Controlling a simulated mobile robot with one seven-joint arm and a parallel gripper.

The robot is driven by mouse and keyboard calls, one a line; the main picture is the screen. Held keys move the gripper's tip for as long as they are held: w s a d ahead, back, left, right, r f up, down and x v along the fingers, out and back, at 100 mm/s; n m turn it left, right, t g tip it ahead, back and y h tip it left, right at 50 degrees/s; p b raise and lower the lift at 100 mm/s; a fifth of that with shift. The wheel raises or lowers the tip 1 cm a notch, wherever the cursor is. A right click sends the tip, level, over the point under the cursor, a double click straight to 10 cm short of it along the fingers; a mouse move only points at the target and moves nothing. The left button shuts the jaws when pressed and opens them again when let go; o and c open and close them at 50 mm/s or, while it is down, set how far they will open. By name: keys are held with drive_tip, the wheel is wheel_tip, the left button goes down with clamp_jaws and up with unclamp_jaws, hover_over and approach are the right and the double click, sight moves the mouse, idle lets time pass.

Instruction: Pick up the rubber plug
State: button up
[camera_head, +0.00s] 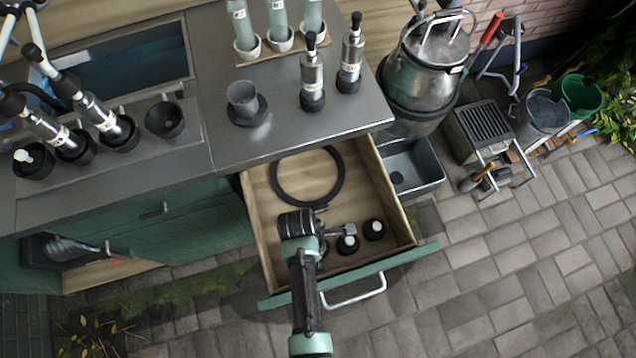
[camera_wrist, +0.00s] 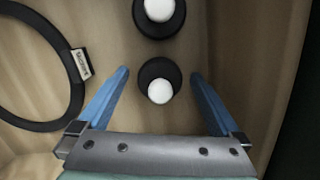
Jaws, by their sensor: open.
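Two black round rubber plugs with white tops stand in the open drawer. The nearer plug (camera_head: 348,244) is beside my gripper (camera_head: 346,231) in the head view. In the wrist view this plug (camera_wrist: 158,74) lies between the two blue fingers of my gripper (camera_wrist: 159,73), with space on both sides. The other plug (camera_head: 374,229) is a little to its right; in the wrist view it shows beyond the fingertips (camera_wrist: 160,14). My gripper is open and empty. Its height above the plugs is hard to tell.
A black ring (camera_head: 275,182) with a tag lies at the drawer's back; it shows left in the wrist view (camera_wrist: 75,100). The wooden drawer (camera_head: 397,217) has a green front with a metal handle (camera_head: 355,291). The grey worktop (camera_head: 225,140) overhangs its back.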

drive_tip(key=c, duration=1.4)
drive_tip(key=shift+r, duration=0.1)
